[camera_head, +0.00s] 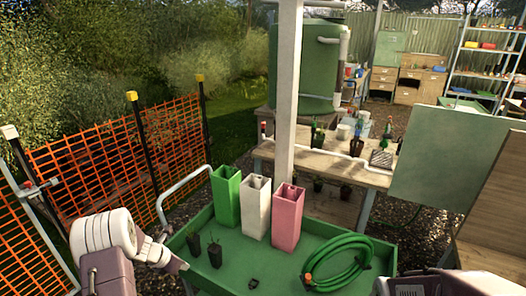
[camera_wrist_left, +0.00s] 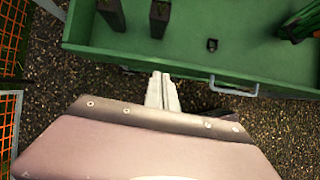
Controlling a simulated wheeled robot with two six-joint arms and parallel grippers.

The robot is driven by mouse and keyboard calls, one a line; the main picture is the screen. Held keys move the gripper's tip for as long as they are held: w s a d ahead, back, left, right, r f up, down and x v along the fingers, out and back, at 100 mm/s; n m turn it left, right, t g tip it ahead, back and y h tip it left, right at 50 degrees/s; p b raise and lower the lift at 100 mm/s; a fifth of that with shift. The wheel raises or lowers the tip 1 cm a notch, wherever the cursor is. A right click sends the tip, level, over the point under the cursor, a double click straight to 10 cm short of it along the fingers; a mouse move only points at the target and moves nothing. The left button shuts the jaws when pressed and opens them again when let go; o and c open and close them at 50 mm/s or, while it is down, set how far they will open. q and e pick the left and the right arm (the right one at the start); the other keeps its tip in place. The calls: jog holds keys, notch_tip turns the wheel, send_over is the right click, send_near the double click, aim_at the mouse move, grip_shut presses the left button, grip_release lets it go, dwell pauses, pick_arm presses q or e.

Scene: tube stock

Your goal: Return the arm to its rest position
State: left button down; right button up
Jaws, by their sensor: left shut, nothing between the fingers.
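My left arm comes in from the left in the head view, and its gripper (camera_head: 178,264) is beside the near left edge of the green tray table (camera_head: 345,238). In the left wrist view the two pale fingers (camera_wrist_left: 162,90) are together with nothing between them. They show over gravel, just outside the tray's front wall (camera_wrist_left: 185,65). Parts of my right arm show at the bottom right of the head view, but its fingertips do not show.
Green (camera_head: 226,196), white (camera_head: 255,206) and pink (camera_head: 288,217) square tubes stand in the tray. Small dark pots (camera_head: 215,254) and a coiled green hose (camera_head: 338,262) are also there. A white post rises behind; an orange mesh fence (camera_head: 100,165) stands left.

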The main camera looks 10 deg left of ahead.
pick_arm(q)
jog(key=w+d+r+m, duration=0.2)
jog(key=w+d+r, duration=0.1)
jog(key=d+r, duration=0.2)
jog(key=s+d+r+m, duration=0.3)
jog(key=d+r+m, duration=0.1)
jog(key=d, duration=0.2)
jog(key=s+d+r+m, duration=0.2)
jog(key=d+r+m, duration=0.1)
jog(key=d, duration=0.3)
jog(key=s+d+m+g, duration=0.2)
jog(key=s+d+m, duration=0.3)
jog(key=s+m, duration=0.55)
jog(key=s+a+f+m+g+y, duration=0.2)
jog(key=s+a+m, duration=0.1)
jog(key=s+m, duration=0.6)
jog(key=shift+a+m, duration=0.4)
jog(key=shift+m, duration=0.85)
